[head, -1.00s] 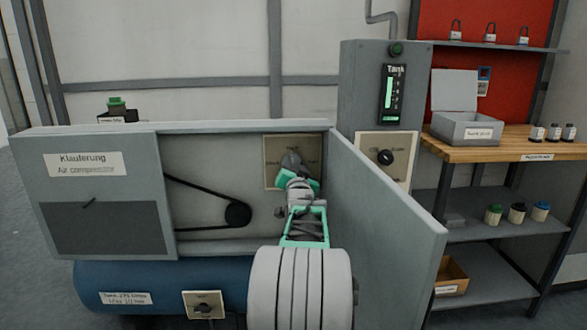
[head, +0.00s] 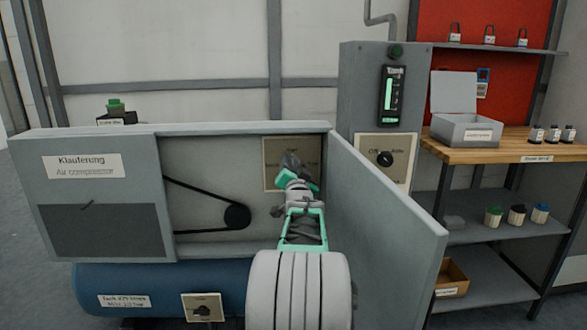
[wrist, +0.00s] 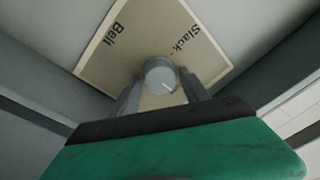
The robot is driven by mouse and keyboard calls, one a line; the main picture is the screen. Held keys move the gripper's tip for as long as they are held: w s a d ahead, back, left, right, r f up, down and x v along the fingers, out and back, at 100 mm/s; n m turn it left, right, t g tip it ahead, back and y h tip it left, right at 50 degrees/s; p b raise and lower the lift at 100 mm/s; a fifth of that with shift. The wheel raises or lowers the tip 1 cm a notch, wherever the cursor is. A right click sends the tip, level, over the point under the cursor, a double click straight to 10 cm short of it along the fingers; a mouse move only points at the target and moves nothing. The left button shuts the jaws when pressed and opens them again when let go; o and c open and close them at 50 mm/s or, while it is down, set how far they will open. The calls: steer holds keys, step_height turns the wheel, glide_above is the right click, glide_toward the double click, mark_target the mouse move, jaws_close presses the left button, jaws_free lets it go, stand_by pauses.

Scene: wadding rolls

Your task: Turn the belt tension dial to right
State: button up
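The belt tension dial (wrist: 160,75) is a round grey knob with a white mark, on a beige plate (wrist: 135,48) lettered "Belt" and "Slack". In the wrist view the plate looks tilted, and the mark points to the lower right. In the head view the plate (head: 272,180) is on the compressor's back panel, and my gripper hides the dial. My gripper (wrist: 160,88) has one finger on each side of the dial, seemingly closed against it. In the head view my gripper (head: 290,162) reaches the plate.
The open grey compressor housing (head: 385,200) has a side wall close on the right of my arm. A black belt and pulley (head: 237,216) are to the left. A grey cabinet with a gauge (head: 390,95) and a workbench (head: 520,150) stand farther right.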

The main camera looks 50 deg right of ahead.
steer(key=shift+o, duration=0.8)
steer(key=shift+a, duration=0.1)
steer(key=p+v, duration=0.1)
steer(key=v, duration=0.6)
steer(key=shift+s+a, duration=0.2)
steer(key=shift+a, duration=0.1)
